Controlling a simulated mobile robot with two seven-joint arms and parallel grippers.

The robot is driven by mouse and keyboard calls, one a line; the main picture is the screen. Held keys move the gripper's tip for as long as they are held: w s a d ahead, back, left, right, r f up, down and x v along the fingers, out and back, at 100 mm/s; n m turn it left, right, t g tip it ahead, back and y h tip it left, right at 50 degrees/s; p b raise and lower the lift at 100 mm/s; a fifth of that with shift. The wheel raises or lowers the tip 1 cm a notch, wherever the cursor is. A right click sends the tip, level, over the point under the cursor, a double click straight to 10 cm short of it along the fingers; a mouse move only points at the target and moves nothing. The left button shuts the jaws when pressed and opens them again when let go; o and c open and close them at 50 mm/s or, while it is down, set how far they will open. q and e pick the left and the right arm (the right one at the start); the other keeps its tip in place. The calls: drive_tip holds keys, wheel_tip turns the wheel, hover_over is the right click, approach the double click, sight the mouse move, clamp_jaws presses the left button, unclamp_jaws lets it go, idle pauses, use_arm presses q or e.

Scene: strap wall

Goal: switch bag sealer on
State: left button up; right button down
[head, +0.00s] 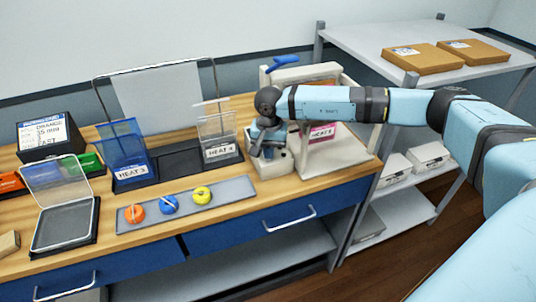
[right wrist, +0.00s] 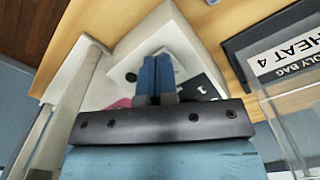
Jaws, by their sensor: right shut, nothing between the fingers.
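The bag sealer (head: 345,150) is a cream-white machine with a blue lever (head: 282,63) on top, at the right end of the bench. A low white control box (head: 281,164) stands at its front left. My right gripper (head: 268,152) is over this box, its fingers shut and empty, pointing down. In the right wrist view the blue fingers (right wrist: 157,72) are close over the white box top (right wrist: 172,38). I cannot tell whether the fingertips touch the box. My left gripper is not in view.
A grey tray (head: 238,193) holds orange, blue and yellow round items. A metal rack with cardboard boxes (head: 424,58) stands to the right.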

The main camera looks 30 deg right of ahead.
drive_tip(key=shift+s, duration=0.1)
drive_tip(key=shift+r+p, duration=0.5)
drive_tip(key=shift+r, duration=0.3)
drive_tip(key=shift+r+p, duration=1.05)
drive_tip(key=shift+r, duration=1.55)
